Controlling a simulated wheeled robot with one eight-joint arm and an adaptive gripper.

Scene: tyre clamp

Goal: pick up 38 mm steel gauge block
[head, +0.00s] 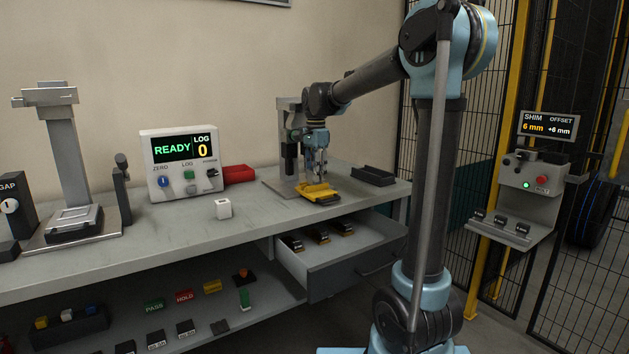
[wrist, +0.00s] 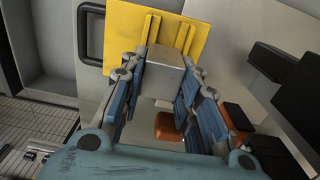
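A plain grey block (wrist: 163,78), which looks like the steel gauge block, is between the fingertips of my gripper (wrist: 165,72) in the wrist view. It is in front of a yellow ridged plate (wrist: 123,35). The fingers lie along both sides of the block, but I cannot tell whether both pads press on it. In the head view my gripper (head: 316,158) points down over the yellow plate (head: 318,190) on the bench. The block cannot be made out there, and no size mark is readable.
A press-like stand (head: 288,118) stands close behind my gripper. A black tray (head: 373,176) lies to its right and a red box (head: 238,174) to its left. A small white cube (head: 223,208) sits on the bench (head: 180,238). An open drawer (head: 345,262) juts out below.

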